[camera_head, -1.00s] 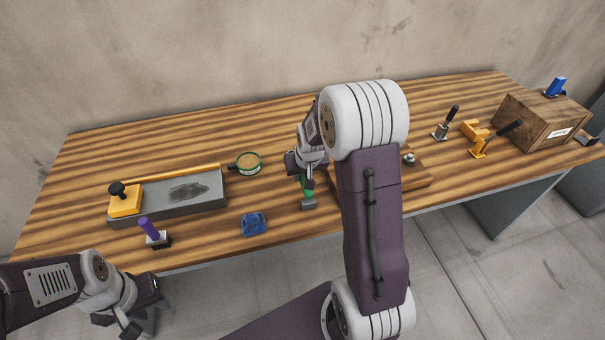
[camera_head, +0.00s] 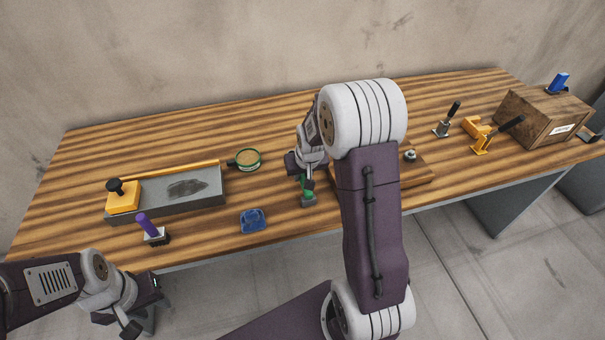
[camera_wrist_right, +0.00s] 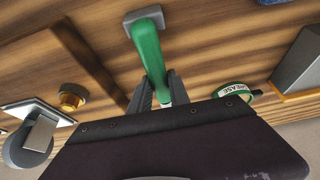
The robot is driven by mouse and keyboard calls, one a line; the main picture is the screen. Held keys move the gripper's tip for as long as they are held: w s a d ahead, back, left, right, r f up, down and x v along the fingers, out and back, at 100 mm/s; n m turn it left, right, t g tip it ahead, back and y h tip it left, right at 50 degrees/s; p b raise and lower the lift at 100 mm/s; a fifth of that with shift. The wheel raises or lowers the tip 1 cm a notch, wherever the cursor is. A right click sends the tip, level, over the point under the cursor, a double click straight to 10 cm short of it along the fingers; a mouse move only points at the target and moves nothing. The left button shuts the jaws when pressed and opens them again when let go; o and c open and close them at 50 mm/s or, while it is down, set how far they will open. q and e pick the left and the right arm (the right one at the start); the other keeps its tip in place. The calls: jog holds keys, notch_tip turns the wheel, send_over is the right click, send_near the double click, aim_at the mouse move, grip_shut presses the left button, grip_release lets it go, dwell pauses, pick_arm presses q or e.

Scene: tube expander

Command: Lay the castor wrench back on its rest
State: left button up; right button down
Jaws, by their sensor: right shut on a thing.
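My right gripper (camera_head: 305,174) is shut on the green handle (camera_head: 308,187) of a tool, which I take to be the castor wrench. In the right wrist view the green handle (camera_wrist_right: 149,50) runs between the two fingers (camera_wrist_right: 161,90). A grey block (camera_head: 308,201) is at the handle's far end, at or just above the table; I cannot tell whether it touches. I cannot pick out the rest with certainty. My right arm hides part of the table behind it. My left gripper (camera_head: 145,304) is off the table's front left edge, with nothing visible in it.
Left on the wooden table (camera_head: 120,150) are a grey tray (camera_head: 200,194), a purple-handled tool (camera_head: 147,226) and a blue item (camera_head: 252,220). A green-rimmed tin (camera_head: 247,160) is behind. A wooden board (camera_head: 415,172), upright-handled tools (camera_head: 450,118) and a wooden box (camera_head: 530,122) are right.

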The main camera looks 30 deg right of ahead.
jog(key=shift+f, duration=0.1)
jog(key=c, duration=1.1)
grip_release()
jog(key=shift+c, duration=0.2)
jog(key=p+v, duration=0.6)
jog(key=v, duration=0.2)
